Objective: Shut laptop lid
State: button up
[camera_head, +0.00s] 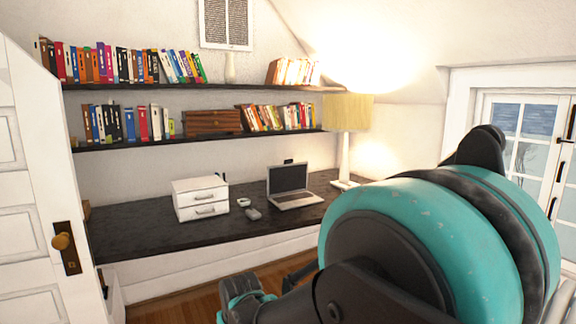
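The laptop (291,187) stands open on the dark desktop, toward the right part of the desk. Its lid is up and about upright, with a dark screen facing the room. Its light grey keyboard base lies flat on the desk. My teal and black arm fills the lower right of the view, well in front of the desk and apart from the laptop. Smaller teal and black parts of my arm show at the bottom centre. I cannot make out my gripper's fingers among them.
A white two-drawer box (201,198) and small grey items (253,214) stand left of the laptop. A lamp (346,125) stands to its right. Two bookshelves (190,87) hang above. A white door (32,190) is at left, a window (525,125) at right.

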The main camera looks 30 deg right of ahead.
aim_at(290, 178)
jog(key=i+l+z, duration=0.25)
jog(key=i+l, duration=0.4)
jog(key=l, duration=0.15)
